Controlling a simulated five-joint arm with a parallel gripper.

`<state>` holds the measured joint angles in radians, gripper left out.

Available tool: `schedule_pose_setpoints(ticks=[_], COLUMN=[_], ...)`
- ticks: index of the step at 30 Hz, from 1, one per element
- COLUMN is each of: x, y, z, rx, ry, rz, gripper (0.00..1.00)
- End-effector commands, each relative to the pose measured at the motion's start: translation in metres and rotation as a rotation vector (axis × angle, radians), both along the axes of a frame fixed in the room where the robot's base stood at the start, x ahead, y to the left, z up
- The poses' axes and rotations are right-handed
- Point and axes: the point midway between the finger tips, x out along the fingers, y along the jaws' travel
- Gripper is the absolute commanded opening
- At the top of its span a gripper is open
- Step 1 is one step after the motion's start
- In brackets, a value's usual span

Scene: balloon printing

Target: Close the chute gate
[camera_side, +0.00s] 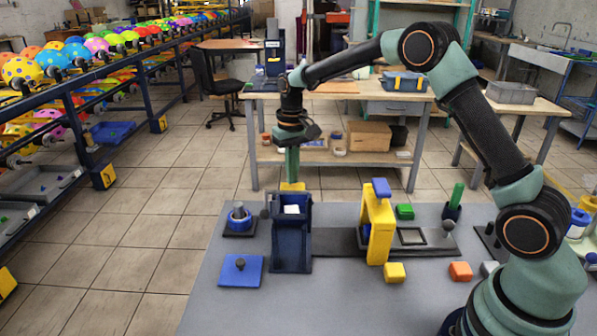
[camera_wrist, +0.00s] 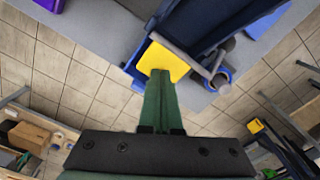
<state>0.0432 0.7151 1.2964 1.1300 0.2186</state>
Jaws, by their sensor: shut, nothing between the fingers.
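The dark blue chute (camera_side: 291,250) stands on the grey table, with a white piece (camera_side: 291,209) inside its top. A yellow plate (camera_side: 292,187) sits at the chute's far upper edge and seems to belong to the gate. In the wrist view the yellow plate (camera_wrist: 163,61) lies beside the blue chute wall (camera_wrist: 215,25), with a grey bar at its edge. My gripper (camera_side: 292,178) is shut and empty, pointing down, with its tips right at the yellow plate. The tips also show there in the wrist view (camera_wrist: 160,75). I cannot tell whether they touch it.
A yellow arch (camera_side: 378,225) with a blue top stands right of the chute. A blue ring on a dark base (camera_side: 239,221) and a blue plate with a knob (camera_side: 241,270) lie left. Yellow (camera_side: 395,272) and orange (camera_side: 460,271) blocks lie in front at right.

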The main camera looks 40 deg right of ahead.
Motion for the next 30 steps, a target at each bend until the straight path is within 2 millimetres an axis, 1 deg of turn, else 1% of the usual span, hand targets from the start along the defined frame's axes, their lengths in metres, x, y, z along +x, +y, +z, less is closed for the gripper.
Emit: schedule_pose_setpoints(ticks=[24, 30], x=[0.0, 0.0], y=[0.0, 0.0], z=[-0.03, -0.032], rx=[0.0, 0.0], ry=[0.001, 0.0], rz=[0.0, 0.0], gripper=[0.0, 0.0])
